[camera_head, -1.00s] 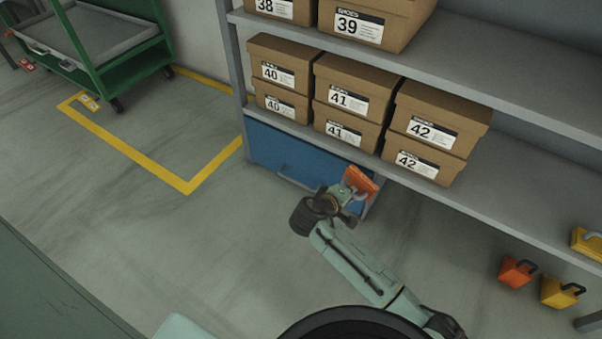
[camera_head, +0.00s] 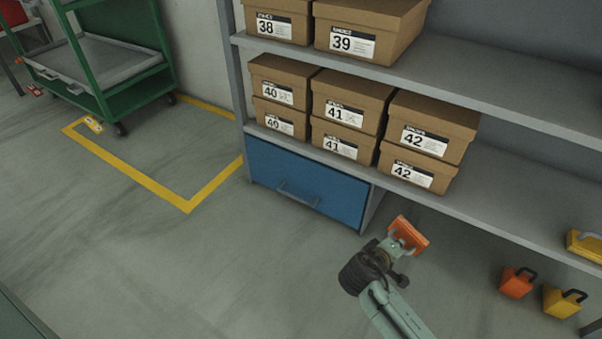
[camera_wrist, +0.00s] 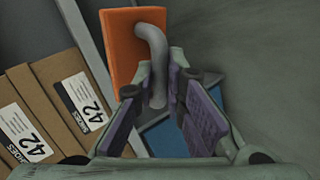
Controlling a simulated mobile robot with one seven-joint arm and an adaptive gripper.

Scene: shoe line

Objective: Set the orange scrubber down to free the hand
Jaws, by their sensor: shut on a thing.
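The orange scrubber (camera_head: 410,234) is a flat orange block with a grey curved handle. My gripper (camera_head: 393,247) is shut on that handle and holds the scrubber in front of the shelf, right of the blue drawer. In the wrist view the orange block (camera_wrist: 121,45) is at the top, and its grey handle runs down between my gripper's two purple-padded fingers (camera_wrist: 160,98). The scrubber appears to be in the air, touching nothing but my gripper. Part of the handle is hidden by the fingers.
A blue drawer (camera_head: 305,184) is below. Orange (camera_head: 516,283) and yellow (camera_head: 562,301) handled items stand at right. A green cart (camera_head: 112,75) is at back left. Open floor lies between.

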